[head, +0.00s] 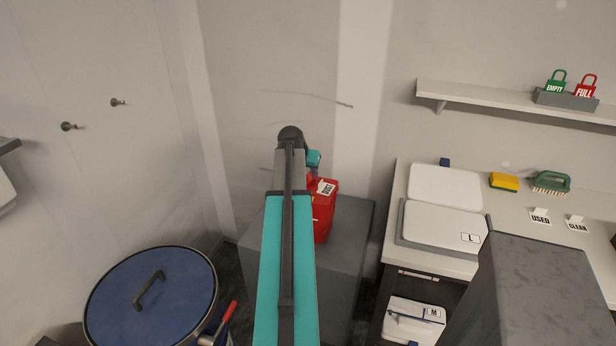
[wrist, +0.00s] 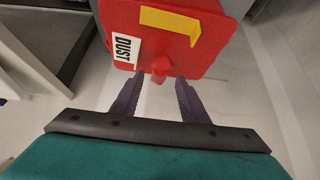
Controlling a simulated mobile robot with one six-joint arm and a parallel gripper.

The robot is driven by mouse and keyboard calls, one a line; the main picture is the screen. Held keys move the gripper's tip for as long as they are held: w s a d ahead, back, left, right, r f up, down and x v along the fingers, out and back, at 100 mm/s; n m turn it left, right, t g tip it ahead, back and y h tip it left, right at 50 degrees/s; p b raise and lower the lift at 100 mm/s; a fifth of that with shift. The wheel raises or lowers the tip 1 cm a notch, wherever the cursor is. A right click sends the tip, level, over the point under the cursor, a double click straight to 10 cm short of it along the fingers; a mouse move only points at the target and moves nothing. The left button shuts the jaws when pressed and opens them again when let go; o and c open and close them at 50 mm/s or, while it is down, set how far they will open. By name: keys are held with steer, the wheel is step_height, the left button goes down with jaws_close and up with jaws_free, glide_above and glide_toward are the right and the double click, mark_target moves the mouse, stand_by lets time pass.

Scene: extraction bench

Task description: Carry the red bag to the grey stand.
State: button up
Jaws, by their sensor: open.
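The red bag (head: 324,212) has a white DUST label and appears to stand on top of the grey stand (head: 352,240) in the head view. My arm hides its left part. In the wrist view the red bag (wrist: 185,52) fills the top, with a yellow strip on its face and a small red knob at its edge. My gripper (wrist: 158,82) is open, with its two dark fingers apart and their tips at the bag's edge, one on either side of the knob. I cannot tell whether the fingers touch it.
A drum with a blue lid (head: 150,298) stands left of the stand. A wall shelf (head: 480,97) holds green and red tags.

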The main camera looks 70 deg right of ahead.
steer(key=shift+b+v, duration=0.35)
steer(key=shift+v, duration=2.65)
